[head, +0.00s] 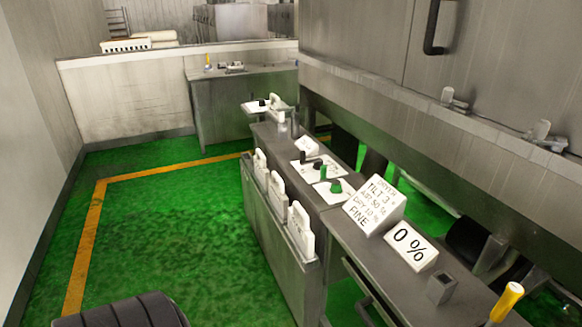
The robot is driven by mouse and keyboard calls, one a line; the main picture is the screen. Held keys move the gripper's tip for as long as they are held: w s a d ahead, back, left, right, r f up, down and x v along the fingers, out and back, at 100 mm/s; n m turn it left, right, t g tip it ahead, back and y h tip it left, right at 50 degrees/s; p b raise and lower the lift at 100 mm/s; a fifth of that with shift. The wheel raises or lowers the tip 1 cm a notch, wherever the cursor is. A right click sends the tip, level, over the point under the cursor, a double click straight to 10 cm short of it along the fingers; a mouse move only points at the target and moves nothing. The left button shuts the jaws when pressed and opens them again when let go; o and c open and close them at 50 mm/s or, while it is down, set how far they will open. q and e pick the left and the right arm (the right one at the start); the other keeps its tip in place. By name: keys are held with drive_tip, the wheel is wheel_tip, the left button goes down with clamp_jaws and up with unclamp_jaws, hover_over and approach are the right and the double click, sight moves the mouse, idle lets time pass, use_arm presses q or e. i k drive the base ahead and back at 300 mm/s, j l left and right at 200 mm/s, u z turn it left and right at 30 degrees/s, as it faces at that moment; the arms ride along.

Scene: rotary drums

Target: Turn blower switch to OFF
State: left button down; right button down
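A long grey metal console (375,260) runs from the lower right toward the middle of the head view. On its top are white plates with controls: a black knob (317,163), a short green upright piece (323,172) and a green knob (336,187). The plate lettering is too small to read, so I cannot tell which control is the blower switch or how it is set. Neither of my grippers shows in the head view.
A sign reading "0 %" (411,246), a white lettered block (374,205) and a yellow-handled lever (507,301) stand on the nearer console. Large grey machinery (370,100) is behind it. Green floor (170,230) with a yellow line is open on the left.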

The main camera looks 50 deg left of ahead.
sight(336, 188)
drive_tip(key=u, duration=1.3)
